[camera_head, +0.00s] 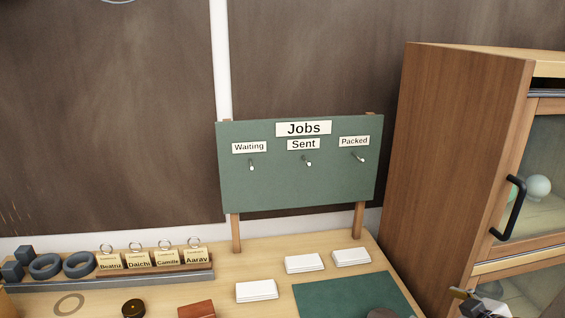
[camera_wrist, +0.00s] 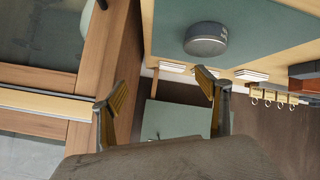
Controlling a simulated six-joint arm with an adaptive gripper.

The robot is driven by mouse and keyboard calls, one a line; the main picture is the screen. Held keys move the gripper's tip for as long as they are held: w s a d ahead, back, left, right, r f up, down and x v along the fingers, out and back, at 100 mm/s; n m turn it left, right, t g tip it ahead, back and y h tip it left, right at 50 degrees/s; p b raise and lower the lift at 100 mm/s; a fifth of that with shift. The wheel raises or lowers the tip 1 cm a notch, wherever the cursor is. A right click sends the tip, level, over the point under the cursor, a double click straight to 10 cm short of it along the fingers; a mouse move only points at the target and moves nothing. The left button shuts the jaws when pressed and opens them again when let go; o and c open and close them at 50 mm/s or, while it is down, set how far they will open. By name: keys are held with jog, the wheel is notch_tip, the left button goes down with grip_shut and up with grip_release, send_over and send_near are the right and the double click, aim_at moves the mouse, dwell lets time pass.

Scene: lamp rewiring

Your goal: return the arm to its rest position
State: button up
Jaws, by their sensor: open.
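My gripper (camera_head: 480,302) shows at the bottom right edge of the head view, in front of the cabinet's lower glass part. Only its tip end is in the frame. In the wrist view my gripper (camera_wrist: 163,92) has its two fingers spread wide apart, with nothing between them. It is open and empty. The rest of my arm is out of the head view.
The wooden cabinet (camera_head: 455,140) with a black door handle (camera_head: 510,208) stands right of the bench. A green mat (camera_head: 345,293) bears a dark round object (camera_wrist: 206,38). The Jobs board (camera_head: 300,180) stands behind. Name tags (camera_head: 153,257) line a rack at left.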

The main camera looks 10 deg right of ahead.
jog(key=s+a+r+m+g+h, duration=0.2)
jog(key=a+r+m+h, duration=0.3)
jog(key=r, duration=0.7)
jog(key=s+a+g+y, duration=0.1)
jog(key=s+a+y, duration=0.1)
jog(key=s+a, duration=0.6)
jog(key=s+a+g+y, duration=0.2)
jog(key=s+a, duration=0.6)
jog(key=a, duration=0.5)
jog(key=shift+a+f+n+g+y, duration=0.3)
jog(key=shift+a+f+y, duration=0.1)
jog(key=shift+y, duration=0.1)
